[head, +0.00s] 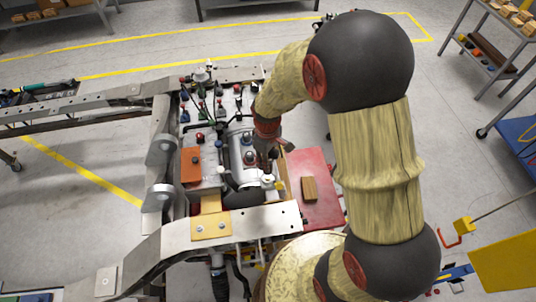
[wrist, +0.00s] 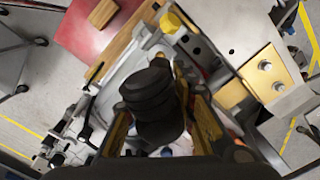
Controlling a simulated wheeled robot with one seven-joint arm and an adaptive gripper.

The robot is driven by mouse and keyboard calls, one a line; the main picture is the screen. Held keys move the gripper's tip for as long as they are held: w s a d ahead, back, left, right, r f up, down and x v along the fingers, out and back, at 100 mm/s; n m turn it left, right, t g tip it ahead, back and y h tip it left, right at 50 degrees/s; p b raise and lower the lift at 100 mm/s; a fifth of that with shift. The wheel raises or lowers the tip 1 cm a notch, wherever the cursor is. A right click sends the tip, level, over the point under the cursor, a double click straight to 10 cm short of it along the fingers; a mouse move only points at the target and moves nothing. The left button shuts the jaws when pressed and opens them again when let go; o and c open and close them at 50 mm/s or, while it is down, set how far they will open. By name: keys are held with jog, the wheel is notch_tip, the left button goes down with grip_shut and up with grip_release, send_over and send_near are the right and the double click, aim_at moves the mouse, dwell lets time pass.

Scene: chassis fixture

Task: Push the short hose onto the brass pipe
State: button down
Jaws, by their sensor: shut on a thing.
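My gripper (head: 266,158) points down over the right side of the chassis fixture's machine block. In the wrist view my gripper (wrist: 165,125) has a finger on each side of a black, ribbed, stubby piece (wrist: 150,92), which looks like the short hose. It is shut on this piece, which sits tilted between the fingers. In the head view the hose is too small and covered to make out.
A red board (head: 318,205) with a wooden block (head: 310,188) lies to the right of the block. A yellow cap (wrist: 171,22) and a bolted brass-coloured plate (head: 211,226) are close by. Metal rails (head: 130,262) frame the fixture. A thick black hose (head: 243,199) lies below my gripper.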

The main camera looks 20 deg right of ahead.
jog(key=shift+f+b, duration=1.2)
jog(key=shift+f, duration=0.75)
jog(key=shift+f, duration=0.15)
jog(key=shift+f+b, duration=0.8)
jog(key=shift+f, duration=0.45)
jog(key=shift+s+f+b, duration=0.1)
jog(key=shift+f+b, duration=0.2)
jog(key=shift+f, duration=0.2)
jog(key=c, duration=1.4)
grip_release()
jog(key=shift+r+p, duration=2.2)
jog(key=shift+r, duration=0.9)
